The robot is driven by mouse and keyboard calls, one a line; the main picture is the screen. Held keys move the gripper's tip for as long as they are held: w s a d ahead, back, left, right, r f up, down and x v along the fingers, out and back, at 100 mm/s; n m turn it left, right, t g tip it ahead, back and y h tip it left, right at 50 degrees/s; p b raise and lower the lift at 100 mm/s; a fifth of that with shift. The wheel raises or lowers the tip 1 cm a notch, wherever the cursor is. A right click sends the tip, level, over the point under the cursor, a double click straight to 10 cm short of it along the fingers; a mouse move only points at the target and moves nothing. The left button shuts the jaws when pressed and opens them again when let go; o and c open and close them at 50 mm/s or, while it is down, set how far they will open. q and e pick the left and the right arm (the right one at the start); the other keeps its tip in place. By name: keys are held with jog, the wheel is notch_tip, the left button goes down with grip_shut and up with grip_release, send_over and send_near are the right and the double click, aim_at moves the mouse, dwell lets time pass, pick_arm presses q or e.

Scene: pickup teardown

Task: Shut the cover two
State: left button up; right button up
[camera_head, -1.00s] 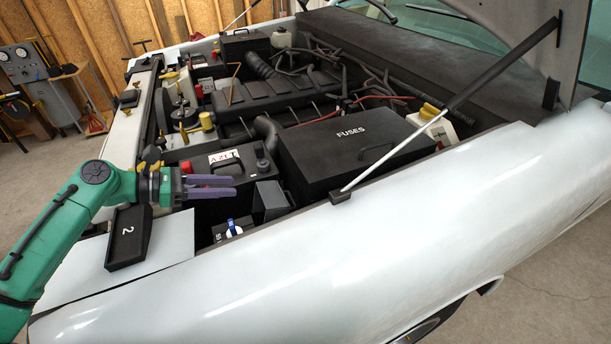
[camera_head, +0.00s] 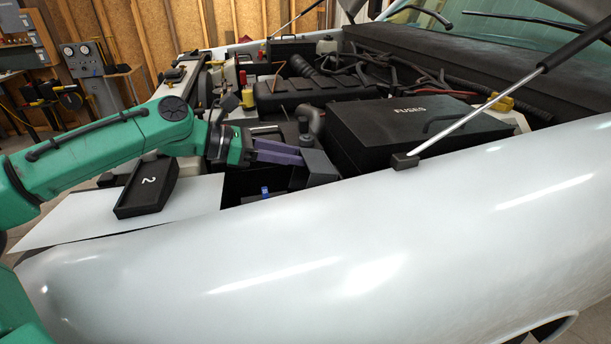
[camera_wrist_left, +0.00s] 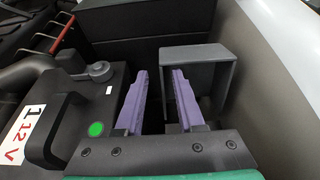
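A black tray-like piece marked "2" (camera_head: 148,188) lies on the white panel at the left of the engine bay. A grey flap (camera_head: 319,168) stands raised beside the fuse box; it also shows in the left wrist view (camera_wrist_left: 196,70). I cannot tell which of these is cover two. My left gripper (camera_head: 303,152) is over the bay, its purple fingertips close to the grey flap. In the left wrist view the gripper (camera_wrist_left: 159,78) has a clear gap between its fingers and appears empty. I cannot tell whether a finger touches the flap. My right gripper is out of view.
The black FUSES box (camera_head: 410,125) stands right of the flap, with a prop rod (camera_head: 480,105) rising past it. A 12 V battery (camera_wrist_left: 75,115) with a handle is left of the fingers. The white fender (camera_head: 330,250) borders the bay in front.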

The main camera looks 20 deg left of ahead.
pick_arm(q)
jog(key=shift+w+d+f, duration=0.25)
jog(key=shift+d+f, duration=0.05)
jog(key=shift+d, duration=0.1)
jog(key=shift+w+d+r, duration=0.1)
jog(key=shift+d+r, duration=0.1)
jog(key=shift+d, duration=0.05)
jog(key=shift+a, duration=0.15)
jog(key=shift+c, duration=0.8)
grip_shut()
jog(key=shift+a+r+p, duration=0.2)
jog(key=shift+r+p, duration=0.05)
jog(key=shift+p, duration=0.35)
jog(key=p+v, duration=0.2)
jog(key=p, duration=0.5)
jog(key=shift+a, duration=0.1)
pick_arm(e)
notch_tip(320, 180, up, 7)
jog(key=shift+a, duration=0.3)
